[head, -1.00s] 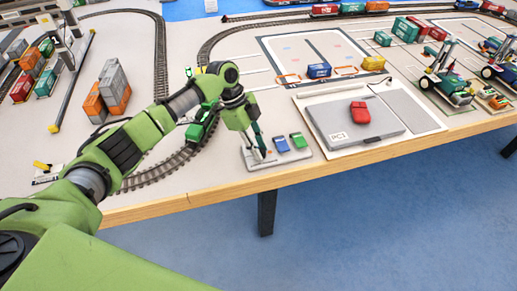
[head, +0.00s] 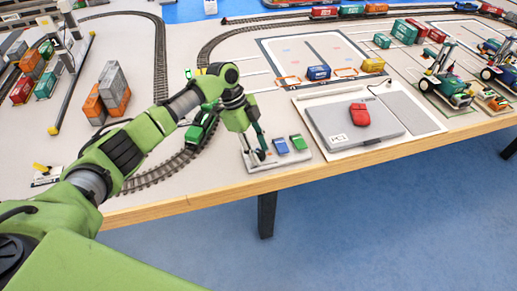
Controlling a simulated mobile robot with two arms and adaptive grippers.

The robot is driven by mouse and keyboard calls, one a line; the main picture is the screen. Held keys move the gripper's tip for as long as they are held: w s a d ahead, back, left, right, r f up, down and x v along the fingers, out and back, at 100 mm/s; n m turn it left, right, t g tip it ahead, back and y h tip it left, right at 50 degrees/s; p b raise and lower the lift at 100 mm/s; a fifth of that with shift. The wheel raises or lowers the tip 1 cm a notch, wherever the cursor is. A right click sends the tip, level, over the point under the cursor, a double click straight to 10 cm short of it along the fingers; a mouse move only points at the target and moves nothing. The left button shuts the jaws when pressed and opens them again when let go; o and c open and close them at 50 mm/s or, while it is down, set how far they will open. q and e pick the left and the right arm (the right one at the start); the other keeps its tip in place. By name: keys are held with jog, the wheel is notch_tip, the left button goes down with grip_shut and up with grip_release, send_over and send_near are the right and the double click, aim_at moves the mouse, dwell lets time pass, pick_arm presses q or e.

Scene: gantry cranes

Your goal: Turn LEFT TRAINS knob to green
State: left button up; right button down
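My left gripper (head: 259,146) points down over the left part of a small grey control panel (head: 277,162) at the table's front edge. A blue control (head: 281,146) and a green control (head: 297,142) stand on the panel to the right of the gripper. The LEFT TRAINS knob cannot be made out; the gripper covers the panel's left part, and labels are too small to read. The dark fingers are small and partly hidden, so their opening cannot be told. My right gripper is not in view.
A grey laptop-like case (head: 345,133) with a red object (head: 360,114) on it lies right of the panel. A green locomotive (head: 201,128) stands on the curved track behind my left arm. Stacked containers (head: 109,92) stand farther left.

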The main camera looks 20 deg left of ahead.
pick_arm(q)
jog(key=v, duration=1.2)
jog(key=shift+d, duration=0.1)
